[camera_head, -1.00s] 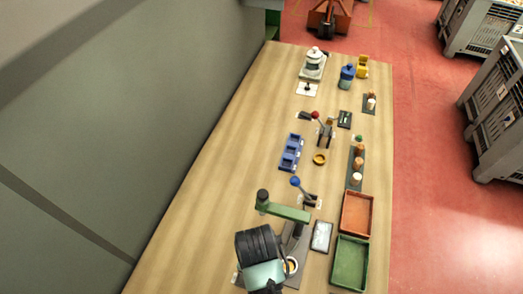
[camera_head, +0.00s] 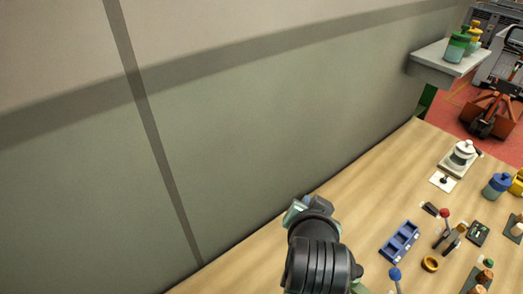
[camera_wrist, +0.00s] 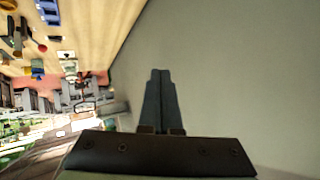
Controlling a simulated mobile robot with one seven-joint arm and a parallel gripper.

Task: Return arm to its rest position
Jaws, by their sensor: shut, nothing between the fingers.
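My gripper (camera_wrist: 160,75) is shut and empty in the wrist view, with its two dark fingers together in front of the grey wall. In the head view my black arm rises over the left edge of the wooden bench (camera_head: 345,205), close to the wall. The fingertips are hard to make out there. Cork stoppers (camera_head: 485,276) stand on a dark strip at the lower right, well apart from my arm.
A blue tray (camera_head: 399,242), a yellow ring (camera_head: 430,264) and a red-knobbed lever (camera_head: 445,213) are on the bench to the right. A white device (camera_head: 461,156) stands further back. The grey wall (camera_head: 240,130) runs along the bench's left side. A wall shelf (camera_head: 440,60) holds jars.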

